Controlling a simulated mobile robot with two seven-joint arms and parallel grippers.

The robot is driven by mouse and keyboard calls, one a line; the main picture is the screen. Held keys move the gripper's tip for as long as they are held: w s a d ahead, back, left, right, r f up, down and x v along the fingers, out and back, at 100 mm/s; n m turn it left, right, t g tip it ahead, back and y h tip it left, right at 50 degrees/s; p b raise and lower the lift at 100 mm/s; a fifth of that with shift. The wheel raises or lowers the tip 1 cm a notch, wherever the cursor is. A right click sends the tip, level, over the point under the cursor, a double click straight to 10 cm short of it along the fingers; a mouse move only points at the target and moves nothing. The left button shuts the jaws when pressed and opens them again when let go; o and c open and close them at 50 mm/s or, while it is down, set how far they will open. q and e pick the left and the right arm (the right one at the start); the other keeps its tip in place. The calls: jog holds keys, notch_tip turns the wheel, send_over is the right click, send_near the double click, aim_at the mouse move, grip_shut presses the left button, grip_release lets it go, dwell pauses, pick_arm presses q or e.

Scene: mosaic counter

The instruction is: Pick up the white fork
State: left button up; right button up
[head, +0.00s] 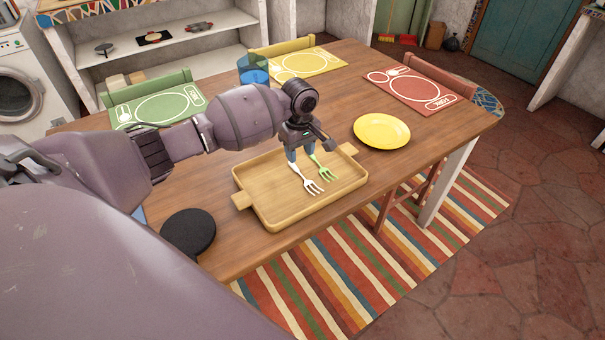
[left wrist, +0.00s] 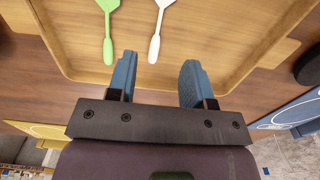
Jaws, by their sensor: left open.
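The white fork (head: 311,185) lies in the wooden tray (head: 245,204), its tines toward the tray's front side. A green fork (head: 328,174) lies beside it on the right. My left gripper (head: 301,155) is over the tray at the handle end of the white fork, open and empty. In the left wrist view, the white handle (left wrist: 158,38) is lined up with the gap between the blue fingers of the gripper (left wrist: 157,68). The green handle (left wrist: 108,38) is just left of that gap. Contact cannot be told. My right gripper is not in view.
A yellow plate (head: 382,131) is right of the tray on the wooden table (head: 222,173). A black disc (head: 187,232) is left of it. A blue cup (head: 254,74) and green, yellow and red placemats (head: 420,90) are further back. The tray has a raised rim.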

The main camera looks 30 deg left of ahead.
aim_at(302, 174)
pick_arm(q)
notch_tip(302, 174, down, 2)
jog(key=shift+f, duration=0.4)
jog(key=f, duration=0.1)
jog(key=f+b, duration=0.1)
jog(key=f, duration=0.1)
jog(key=f+b, duration=0.1)
jog(key=shift+d+f, duration=0.25)
jog(key=shift+f, duration=0.15)
grip_shut()
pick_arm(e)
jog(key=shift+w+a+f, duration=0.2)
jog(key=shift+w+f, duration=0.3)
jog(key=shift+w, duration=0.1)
